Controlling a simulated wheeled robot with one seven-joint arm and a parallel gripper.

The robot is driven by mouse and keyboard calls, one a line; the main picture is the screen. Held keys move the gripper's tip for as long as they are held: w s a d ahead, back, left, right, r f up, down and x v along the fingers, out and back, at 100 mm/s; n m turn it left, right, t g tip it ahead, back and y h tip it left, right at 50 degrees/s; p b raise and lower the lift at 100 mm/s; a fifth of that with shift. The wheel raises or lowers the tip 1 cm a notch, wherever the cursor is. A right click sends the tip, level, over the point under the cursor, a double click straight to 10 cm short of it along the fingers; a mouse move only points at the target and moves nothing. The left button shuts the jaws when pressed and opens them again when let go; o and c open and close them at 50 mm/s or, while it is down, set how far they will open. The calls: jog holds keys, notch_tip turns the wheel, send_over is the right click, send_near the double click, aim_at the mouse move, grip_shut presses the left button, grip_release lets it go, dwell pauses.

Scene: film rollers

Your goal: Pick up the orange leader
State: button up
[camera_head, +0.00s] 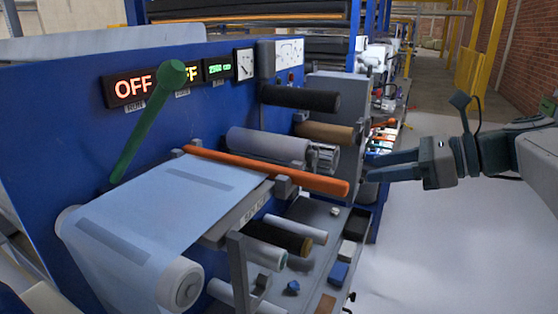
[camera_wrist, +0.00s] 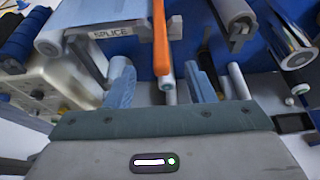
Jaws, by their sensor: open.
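The orange leader (camera_head: 265,170) is a long thin orange rod. In the wrist view the orange leader (camera_wrist: 160,40) runs down from the top edge toward the space between my two fingers (camera_wrist: 162,78). The fingers appear apart from it; the exact gap in depth is hard to tell.
A blue machine panel (camera_head: 60,110) with OFF displays and a green lever (camera_head: 148,120) stands at left. Pale film (camera_head: 165,205) covers the table. Several rollers, including a black one (camera_head: 300,98), jut out nearby. A shelf of small parts (camera_head: 325,255) lies below. The right-hand floor is clear.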

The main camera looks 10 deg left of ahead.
aim_at(325, 179)
jog(key=x, duration=0.7)
jog(key=shift+a+f, duration=0.2)
jog(key=shift+a, duration=0.1)
jog(key=p+x, duration=0.1)
jog(key=x, duration=0.4)
jog(key=shift+d+f, duration=0.15)
jog(key=shift+f, duration=0.05)
jog(key=shift+c, duration=0.3)
grip_shut()
